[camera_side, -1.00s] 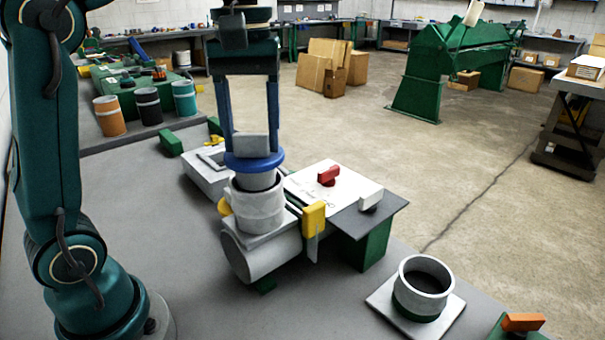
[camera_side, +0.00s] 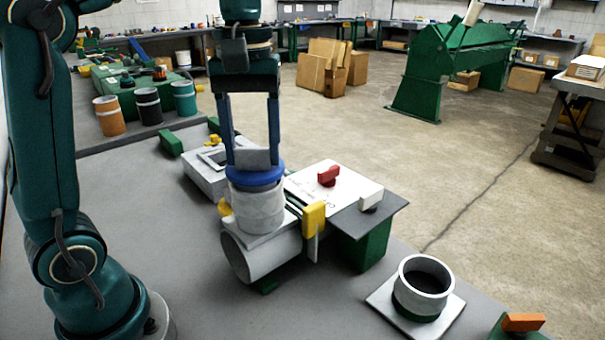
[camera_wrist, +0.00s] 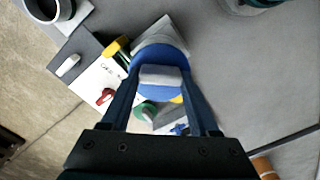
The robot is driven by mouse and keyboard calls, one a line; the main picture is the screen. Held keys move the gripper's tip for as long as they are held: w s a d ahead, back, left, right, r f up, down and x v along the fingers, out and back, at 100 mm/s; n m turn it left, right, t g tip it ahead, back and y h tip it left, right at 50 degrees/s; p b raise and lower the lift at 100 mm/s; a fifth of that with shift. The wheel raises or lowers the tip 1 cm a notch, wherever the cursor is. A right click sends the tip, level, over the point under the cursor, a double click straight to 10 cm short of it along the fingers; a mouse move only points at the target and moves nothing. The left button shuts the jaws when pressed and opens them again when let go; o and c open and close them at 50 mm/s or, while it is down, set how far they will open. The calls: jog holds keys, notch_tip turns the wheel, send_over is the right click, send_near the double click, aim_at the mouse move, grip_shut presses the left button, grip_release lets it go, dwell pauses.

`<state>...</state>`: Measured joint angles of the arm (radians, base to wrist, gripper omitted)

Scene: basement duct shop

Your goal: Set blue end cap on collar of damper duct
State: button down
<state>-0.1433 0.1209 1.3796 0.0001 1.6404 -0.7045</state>
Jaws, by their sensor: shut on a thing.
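The blue end cap (camera_side: 254,175) sits at the top of the grey upright collar (camera_side: 258,208) of the damper duct (camera_side: 262,254). Its grey block-shaped handle (camera_side: 250,158) is between the fingers of my gripper (camera_side: 250,157), which is shut on it. In the wrist view the blue cap (camera_wrist: 160,80) looks round, with the handle (camera_wrist: 161,77) held between the fingertips (camera_wrist: 161,82). The cap covers the collar's opening and looks about level. I cannot tell if it is fully seated.
A yellow handle (camera_side: 314,217) stands close right of the collar. A white sheet with a red knob (camera_side: 327,176) lies behind it. An open round collar on a square plate (camera_side: 421,290) stands at front right. The grey bench in front is clear.

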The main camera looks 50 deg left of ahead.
jog(key=shift+f, duration=0.55)
dwell(0.6)
jog(key=shift+c, duration=2.1)
grip_release()
jog(key=shift+d, duration=0.1)
jog(key=shift+s+d+r, duration=0.2)
jog(key=shift+s, duration=0.1)
jog(key=s+d+f+m+t, duration=0.3)
jog(key=s+f+m+t, duration=0.2)
jog(key=s+m, duration=0.3)
jog(key=shift+f+m+t, duration=0.3)
jog(key=shift+m, duration=0.6)
